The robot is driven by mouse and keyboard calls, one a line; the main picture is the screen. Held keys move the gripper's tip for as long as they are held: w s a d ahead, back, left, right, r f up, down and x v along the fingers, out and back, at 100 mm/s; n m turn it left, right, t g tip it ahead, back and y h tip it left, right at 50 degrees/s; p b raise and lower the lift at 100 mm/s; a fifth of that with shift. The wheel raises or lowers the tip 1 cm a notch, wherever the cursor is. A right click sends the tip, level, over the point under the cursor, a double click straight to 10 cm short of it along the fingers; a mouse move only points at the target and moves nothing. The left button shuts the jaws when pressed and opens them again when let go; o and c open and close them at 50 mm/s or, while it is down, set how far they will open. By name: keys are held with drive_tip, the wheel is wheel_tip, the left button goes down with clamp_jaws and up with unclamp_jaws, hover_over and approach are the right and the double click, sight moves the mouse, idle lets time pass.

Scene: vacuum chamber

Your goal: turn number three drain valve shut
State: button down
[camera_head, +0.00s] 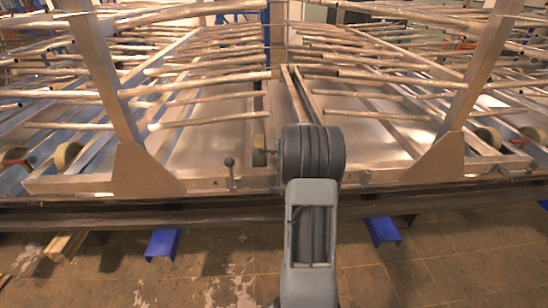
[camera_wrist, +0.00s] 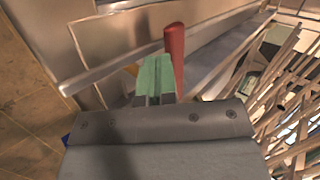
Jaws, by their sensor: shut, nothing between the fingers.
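In the wrist view my gripper (camera_wrist: 154,78) shows its two green fingers side by side, shut with nothing between them. A red upright handle (camera_wrist: 175,52) with a rounded top stands just right of and beyond the fingertips. It looks like a valve handle; I see no number on it. Its lower part is hidden behind the fingers, and I cannot tell whether they touch it. In the head view my arm covers the middle of the frame and hides my gripper. Small red parts show at the far left (camera_head: 16,160) and far right (camera_head: 519,143).
A metal frame with many tube racks (camera_head: 210,80) fills the head view. A small ball-topped lever (camera_head: 230,172) stands on its front rail, left of my arm. Blue floor brackets (camera_head: 163,244) (camera_head: 382,231) sit below the rail. The tiled floor (camera_head: 450,265) in front is mostly clear.

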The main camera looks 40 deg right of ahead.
drive_tip(key=shift+w, duration=0.4)
drive_tip(key=shift+w+a+r, duration=0.1)
drive_tip(key=shift+w+r, duration=0.05)
drive_tip(key=shift+w, duration=0.1)
drive_tip(key=shift+s+a+f+b, duration=0.2)
drive_tip(key=shift+s+a+b, duration=0.05)
drive_tip(key=shift+a+b, duration=0.2)
drive_tip(key=s+b, duration=0.1)
drive_tip(key=s+a+b, duration=0.1)
drive_tip(key=s, duration=0.1)
drive_tip(key=shift+a+f, duration=0.1)
drive_tip(key=a+p+v, duration=0.1)
drive_tip(key=p+v, duration=0.2)
drive_tip(key=v, duration=0.7)
drive_tip(key=shift+w+a+r+p, duration=0.2)
drive_tip(key=shift+w+a+p, duration=0.1)
